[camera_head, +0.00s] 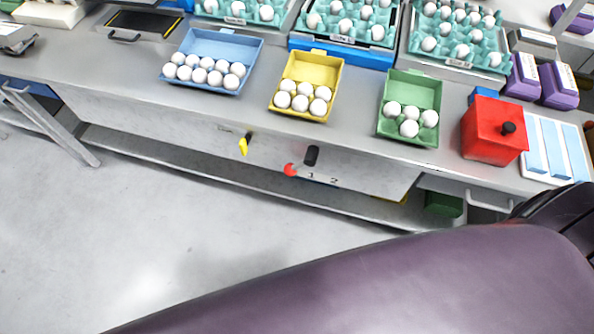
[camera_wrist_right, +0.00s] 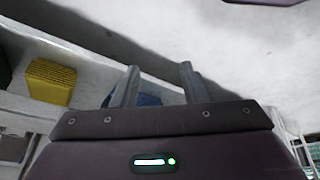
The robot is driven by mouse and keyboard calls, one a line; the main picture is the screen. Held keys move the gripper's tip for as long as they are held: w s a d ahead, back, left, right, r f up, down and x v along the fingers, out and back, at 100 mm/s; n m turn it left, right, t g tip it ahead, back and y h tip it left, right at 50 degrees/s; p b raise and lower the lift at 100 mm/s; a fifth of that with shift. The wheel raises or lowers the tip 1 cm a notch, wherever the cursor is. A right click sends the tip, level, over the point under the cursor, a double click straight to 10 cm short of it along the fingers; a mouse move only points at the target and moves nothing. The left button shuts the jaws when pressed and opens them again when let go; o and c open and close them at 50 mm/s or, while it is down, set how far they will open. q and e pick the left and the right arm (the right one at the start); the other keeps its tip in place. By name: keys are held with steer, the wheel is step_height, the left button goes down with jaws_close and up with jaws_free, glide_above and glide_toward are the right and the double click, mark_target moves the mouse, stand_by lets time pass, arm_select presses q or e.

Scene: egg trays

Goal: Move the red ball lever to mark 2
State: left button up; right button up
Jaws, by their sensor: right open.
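The red ball lever (camera_head: 291,170) is on the front panel of the counter in the head view. Its black pivot (camera_head: 312,155) is up and to the right of the ball. The marks "1" (camera_head: 311,175) and "2" (camera_head: 334,181) are printed to the right of the ball, which sits to the left of mark 1. In the right wrist view my right gripper (camera_wrist_right: 158,88) is open, with nothing between its two fingers. The lever cannot be made out in that view. My left gripper is not in view.
A yellow-handled switch (camera_head: 243,146) is left of the lever. Blue (camera_head: 212,45), yellow (camera_head: 312,75) and green (camera_head: 410,90) egg cartons stand above on the counter. A red box (camera_head: 490,135) stands at the right. My purple arm covers the lower right. The floor at left is clear.

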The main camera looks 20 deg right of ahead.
steer(key=w+a+r+m+t+b, duration=0.2)
steer(key=w+a+t+b, duration=0.15)
steer(key=w, duration=0.65)
steer(key=m+t+h+b, duration=0.6)
steer(key=m+t+b, duration=0.1)
steer(key=m+t, duration=0.25)
glide_toward(295, 170)
steer(key=w+g, duration=0.1)
steer(key=w, duration=0.2)
steer(key=shift+m, duration=0.35)
steer(key=x, duration=0.4)
steer(key=p+x, duration=0.1)
steer(key=x, duration=0.1)
steer(key=shift+w+d+r, duration=0.25)
steer(key=shift+d+r, duration=0.1)
steer(key=shift+d, duration=0.2)
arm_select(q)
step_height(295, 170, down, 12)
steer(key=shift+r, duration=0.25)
arm_select(e)
steer(key=shift+w+d, duration=0.3)
steer(key=shift+w, duration=0.35)
steer(key=shift+f, duration=0.1)
steer(key=shift+s, duration=0.1)
jaws_close()
